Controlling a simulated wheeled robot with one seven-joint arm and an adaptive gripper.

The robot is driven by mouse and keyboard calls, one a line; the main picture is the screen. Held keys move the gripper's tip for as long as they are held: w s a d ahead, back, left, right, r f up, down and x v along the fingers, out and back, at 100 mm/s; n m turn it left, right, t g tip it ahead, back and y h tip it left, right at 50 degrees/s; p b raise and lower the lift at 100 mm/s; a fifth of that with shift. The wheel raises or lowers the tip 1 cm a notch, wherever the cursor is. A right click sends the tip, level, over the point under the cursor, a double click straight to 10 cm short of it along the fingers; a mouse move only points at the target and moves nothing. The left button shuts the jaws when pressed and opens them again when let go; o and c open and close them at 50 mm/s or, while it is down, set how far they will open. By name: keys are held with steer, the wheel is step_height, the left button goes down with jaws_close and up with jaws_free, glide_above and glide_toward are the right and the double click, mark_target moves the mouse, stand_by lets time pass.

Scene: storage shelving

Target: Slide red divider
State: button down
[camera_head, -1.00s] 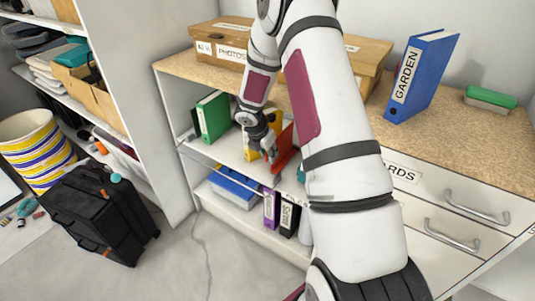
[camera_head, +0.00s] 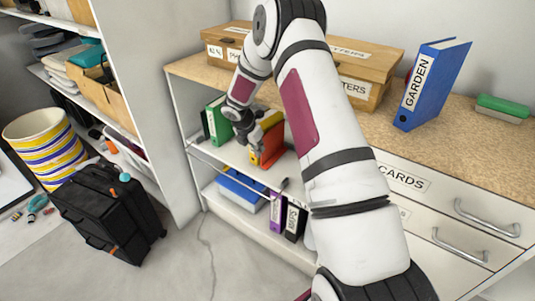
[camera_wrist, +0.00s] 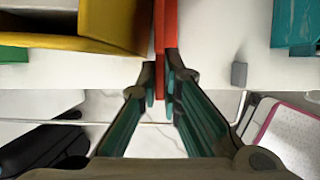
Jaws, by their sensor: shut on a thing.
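The red divider (camera_head: 273,146) stands on the upper shelf of the low cabinet, just right of a yellow box or binder (camera_head: 253,156). In the wrist view, the red divider (camera_wrist: 165,30) is a narrow upright strip with its lower end between my fingertips. My gripper (camera_wrist: 160,80) is shut on that near edge. The yellow piece (camera_wrist: 95,42) is close on the left; I cannot tell if they touch. In the head view, my gripper (camera_head: 250,138) is partly hidden by the arm and reaches into the shelf.
Green binders (camera_head: 217,120) stand further left on the same shelf. A teal object (camera_wrist: 296,25) and a small grey block (camera_wrist: 239,73) lie right of the divider. A rail (camera_head: 232,166) runs along the shelf's front. A black suitcase (camera_head: 110,215) stands on the floor.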

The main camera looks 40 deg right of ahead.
steer(key=shift+w+a, duration=0.15)
steer(key=shift+w, duration=0.15)
steer(key=c, duration=1.8)
jaws_free()
steer(key=shift+o, duration=0.2)
steer(key=s+a+r, duration=0.2)
steer(key=a, duration=0.4)
steer(key=s+a+r, duration=0.2)
steer(key=s+a, duration=0.1)
steer(key=a, duration=0.4)
steer(key=shift+r, duration=0.3)
